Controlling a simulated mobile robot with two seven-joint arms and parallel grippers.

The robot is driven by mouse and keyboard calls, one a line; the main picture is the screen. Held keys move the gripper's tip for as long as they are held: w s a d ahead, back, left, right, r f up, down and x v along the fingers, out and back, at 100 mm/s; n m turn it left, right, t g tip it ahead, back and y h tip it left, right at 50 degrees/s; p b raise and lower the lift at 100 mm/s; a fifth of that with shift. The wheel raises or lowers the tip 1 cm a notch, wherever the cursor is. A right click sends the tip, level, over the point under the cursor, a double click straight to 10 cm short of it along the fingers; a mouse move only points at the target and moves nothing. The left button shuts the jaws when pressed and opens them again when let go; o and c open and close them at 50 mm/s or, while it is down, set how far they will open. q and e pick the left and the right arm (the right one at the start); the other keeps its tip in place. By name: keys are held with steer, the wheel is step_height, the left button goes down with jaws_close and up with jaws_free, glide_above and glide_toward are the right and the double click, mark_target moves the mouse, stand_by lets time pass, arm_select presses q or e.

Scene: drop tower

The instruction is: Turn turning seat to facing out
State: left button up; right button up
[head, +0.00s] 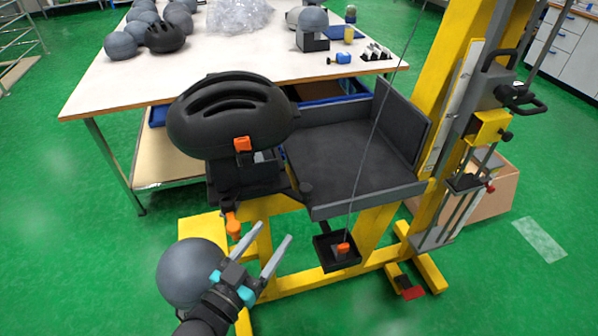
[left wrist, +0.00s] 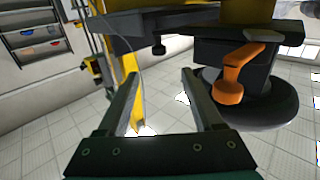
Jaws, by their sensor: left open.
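A dark seat (head: 225,180) is mounted at the left of the drop tower, with a black vented helmet (head: 225,112) on it. An orange handle (head: 233,225) hangs below the seat; the same orange handle (left wrist: 232,78) is right of my fingers in the left wrist view. I cannot tell for sure which way the seat faces; the helmet lies beside the dark platform, to its left. My left gripper (head: 273,232) is open and empty, just below and right of the handle, apart from it. In the left wrist view my left gripper (left wrist: 160,78) has nothing between its fingers. My right gripper is not in view.
The yellow tower post (head: 452,60) rises at right beside the dark platform (head: 345,155). A thin cable (head: 378,115) runs down across the platform. A grey ball (head: 188,272) shows beside my left wrist. A white table (head: 250,50) with several headforms stands behind. Green floor is clear at left.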

arm_select(q)
steer(key=b, duration=0.2)
glide_toward(302, 195)
steer(key=x, duration=1)
steer(key=shift+b, duration=0.4)
steer(key=shift+w+d, duration=0.3)
steer(key=shift+w, duration=0.25)
steer(key=shift+w+d, duration=0.1)
steer(key=shift+w, duration=0.05)
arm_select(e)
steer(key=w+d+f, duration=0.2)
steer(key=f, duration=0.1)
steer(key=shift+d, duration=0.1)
arm_select(q)
steer(key=c, duration=0.4)
jaws_close()
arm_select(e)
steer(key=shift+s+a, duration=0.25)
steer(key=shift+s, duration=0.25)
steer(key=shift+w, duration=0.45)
